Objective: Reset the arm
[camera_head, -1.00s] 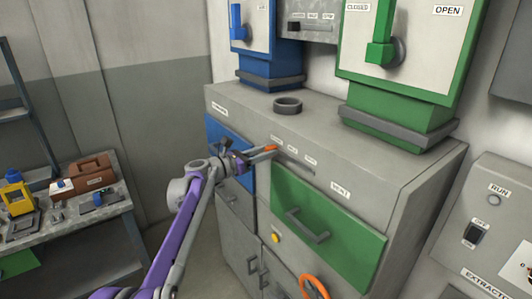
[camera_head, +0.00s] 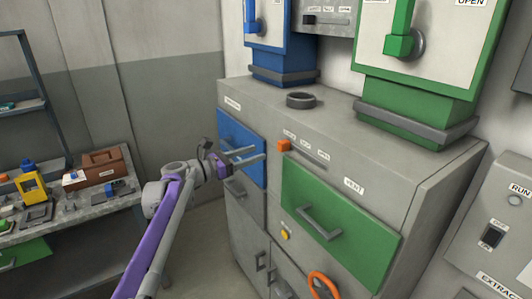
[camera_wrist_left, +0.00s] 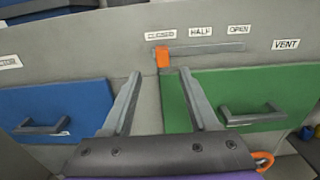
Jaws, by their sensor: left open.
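My left gripper (camera_head: 252,157) is open and empty in front of the grey cabinet, beside the blue drawer front (camera_head: 240,148). In the left wrist view its two parallel fingers (camera_wrist_left: 160,102) point at the cabinet face, with nothing between them. An orange slider knob (camera_head: 284,145) sits at the left end of its slot, under the CLOSED label; it also shows in the left wrist view (camera_wrist_left: 163,57), beyond the fingertips and apart from them. My right gripper is in neither view.
A green vent panel (camera_head: 340,210) with a grey handle is right of the gripper. An orange ring handle (camera_head: 323,284) is low on the cabinet. A grey ring (camera_head: 300,100) lies on the cabinet top. A cluttered bench (camera_head: 75,207) stands at the left.

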